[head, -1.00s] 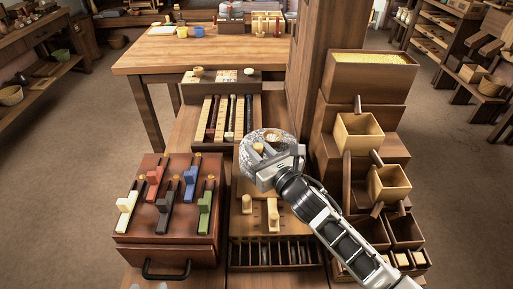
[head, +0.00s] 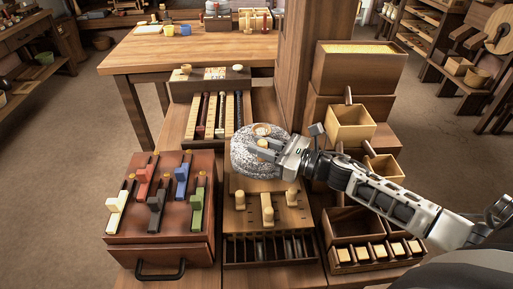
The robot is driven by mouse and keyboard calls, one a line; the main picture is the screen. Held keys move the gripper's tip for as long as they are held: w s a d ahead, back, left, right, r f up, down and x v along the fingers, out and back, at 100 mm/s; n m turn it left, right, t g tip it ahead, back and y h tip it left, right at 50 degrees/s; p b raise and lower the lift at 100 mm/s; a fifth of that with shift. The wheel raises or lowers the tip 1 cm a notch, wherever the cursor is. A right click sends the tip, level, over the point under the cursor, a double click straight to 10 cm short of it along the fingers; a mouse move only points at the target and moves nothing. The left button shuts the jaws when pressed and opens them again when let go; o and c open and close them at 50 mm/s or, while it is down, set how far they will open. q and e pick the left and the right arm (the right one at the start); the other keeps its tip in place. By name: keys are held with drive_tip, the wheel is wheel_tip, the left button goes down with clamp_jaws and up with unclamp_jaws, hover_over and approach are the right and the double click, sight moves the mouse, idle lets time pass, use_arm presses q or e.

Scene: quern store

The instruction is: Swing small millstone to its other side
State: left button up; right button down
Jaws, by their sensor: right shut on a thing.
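The small millstone (head: 250,165) is a grey speckled round stone in the middle of the head view, at the back of a wooden peg board (head: 240,190). A round light-wood piece (head: 262,129) shows on its top. My right gripper (head: 266,148) reaches in from the right over the stone. It is shut at a small pale wooden knob on the stone's top. The gripper and wrist hide the stone's right side. My left gripper is out of view.
A red-brown box with several coloured levers (head: 157,198) stands at the left. A striped rack (head: 212,118) is behind the stone. A tall post (head: 304,70) and stepped wooden bins (head: 350,125) stand close on the right. A table (head: 200,48) is at the back.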

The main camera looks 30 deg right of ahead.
idle(0.3)
drive_tip(key=c, duration=1.3)
unclamp_jaws()
drive_tip(key=shift+r, duration=0.55)
drive_tip(key=s+a+r+p, duration=0.1)
drive_tip(key=s+a+r, duration=0.1)
drive_tip(key=s+r, duration=0.2)
drive_tip(key=s+a+r+p, duration=0.1)
drive_tip(key=s+a+r, duration=0.1)
drive_tip(key=s+r, duration=0.2)
drive_tip(key=s+a+r+p, duration=0.1)
drive_tip(key=s+a+r, duration=0.1)
drive_tip(key=s+r, duration=0.2)
drive_tip(key=shift+s+a, duration=0.2)
drive_tip(key=shift+a, duration=0.15)
drive_tip(key=shift+f, duration=0.1)
